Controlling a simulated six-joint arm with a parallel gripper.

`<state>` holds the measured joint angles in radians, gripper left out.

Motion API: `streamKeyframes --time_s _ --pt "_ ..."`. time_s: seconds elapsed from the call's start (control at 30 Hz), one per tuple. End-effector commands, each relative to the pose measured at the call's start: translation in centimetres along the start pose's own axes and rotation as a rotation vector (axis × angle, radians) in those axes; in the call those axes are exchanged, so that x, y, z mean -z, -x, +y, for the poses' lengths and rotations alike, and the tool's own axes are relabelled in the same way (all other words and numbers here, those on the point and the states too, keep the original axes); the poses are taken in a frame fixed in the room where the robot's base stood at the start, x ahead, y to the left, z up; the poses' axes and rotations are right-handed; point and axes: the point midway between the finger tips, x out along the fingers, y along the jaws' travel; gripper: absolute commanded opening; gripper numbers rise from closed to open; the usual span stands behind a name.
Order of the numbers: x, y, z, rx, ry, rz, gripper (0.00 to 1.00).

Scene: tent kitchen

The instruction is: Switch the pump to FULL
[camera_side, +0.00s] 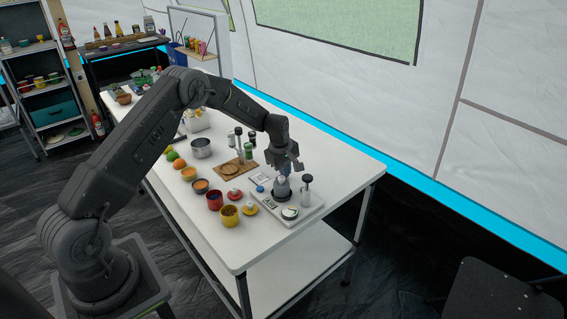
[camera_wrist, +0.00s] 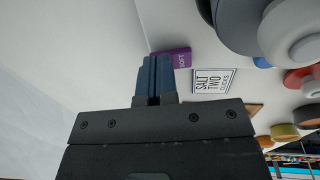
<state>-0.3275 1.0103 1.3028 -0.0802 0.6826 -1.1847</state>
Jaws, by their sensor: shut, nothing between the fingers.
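A dark grey rounded body with a pale top, which looks like the pump (camera_side: 282,191), stands on a white board (camera_side: 315,206) near the table's right end. In the wrist view its grey round shape (camera_wrist: 238,22) fills the top right and is cut off by the edge. My gripper (camera_side: 291,168) is just above and behind it, with its blue fingers (camera_wrist: 157,62) shut and empty. A purple label reading "SOFT" (camera_wrist: 176,54) lies just beyond the fingertips. I cannot read a FULL mark or tell the pump's setting.
A card reading "SALT TWO CLICKS" (camera_wrist: 212,83) lies beside the pump. A dark-topped post (camera_side: 306,187) and a round pale dish (camera_side: 290,212) are on the board's right side. Red (camera_side: 214,200) and yellow (camera_side: 230,215) cups stand in front.

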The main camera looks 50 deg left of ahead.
Motion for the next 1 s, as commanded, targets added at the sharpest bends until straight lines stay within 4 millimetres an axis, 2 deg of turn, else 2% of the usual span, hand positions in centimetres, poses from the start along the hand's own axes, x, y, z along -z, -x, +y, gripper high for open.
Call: streamKeyframes --time_s 0.67,1.0 --pt "0.0 -0.9 0.0 0.003 0.0 0.0 0.0" --pt "-0.1 -0.7 -1.3 0.012 0.0 -0.002 0.0"
